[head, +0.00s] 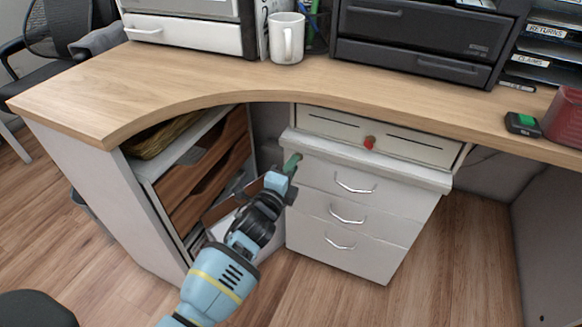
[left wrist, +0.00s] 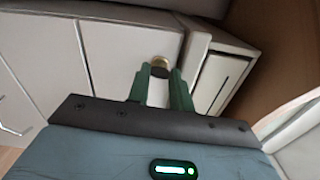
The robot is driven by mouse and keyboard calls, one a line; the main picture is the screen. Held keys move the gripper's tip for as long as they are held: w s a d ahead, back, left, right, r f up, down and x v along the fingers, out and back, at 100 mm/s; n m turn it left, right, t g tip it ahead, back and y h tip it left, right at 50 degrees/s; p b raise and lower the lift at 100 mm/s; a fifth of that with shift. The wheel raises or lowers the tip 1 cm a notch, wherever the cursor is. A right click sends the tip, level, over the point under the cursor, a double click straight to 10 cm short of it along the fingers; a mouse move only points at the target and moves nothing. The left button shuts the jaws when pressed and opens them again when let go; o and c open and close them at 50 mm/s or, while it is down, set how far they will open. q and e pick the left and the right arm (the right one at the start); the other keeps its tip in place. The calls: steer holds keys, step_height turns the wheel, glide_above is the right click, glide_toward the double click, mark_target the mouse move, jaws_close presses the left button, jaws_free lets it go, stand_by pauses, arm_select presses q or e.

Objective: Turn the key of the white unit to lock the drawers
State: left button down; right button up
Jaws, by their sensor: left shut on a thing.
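The white unit (head: 360,203) stands under the counter with three handled drawers, which look closed. My left gripper (head: 292,164) is at its upper left front corner, its green fingers hiding the lock there in the head view. In the left wrist view, the left gripper (left wrist: 161,84) is shut on a small key (left wrist: 160,66) with a brass-coloured, dark-edged round part at the white front (left wrist: 110,45). The key's turn angle cannot be told. My right gripper is not in view.
A wooden drawer stack (head: 205,175) is close left of my arm. A white mug (head: 286,40) stands on the counter. Floor in front of the unit is clear.

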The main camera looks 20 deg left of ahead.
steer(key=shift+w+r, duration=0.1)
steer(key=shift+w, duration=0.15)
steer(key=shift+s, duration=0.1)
arm_select(q)
steer(key=c, duration=1.5)
jaws_free()
steer(key=shift+o, duration=1.2)
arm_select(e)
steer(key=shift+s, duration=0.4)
arm_select(q)
steer(key=shift+s, duration=0.1)
steer(key=s+p, duration=0.2)
steer(key=s, duration=0.5)
steer(key=shift+s+a, duration=0.15)
steer(key=shift+s, duration=0.15)
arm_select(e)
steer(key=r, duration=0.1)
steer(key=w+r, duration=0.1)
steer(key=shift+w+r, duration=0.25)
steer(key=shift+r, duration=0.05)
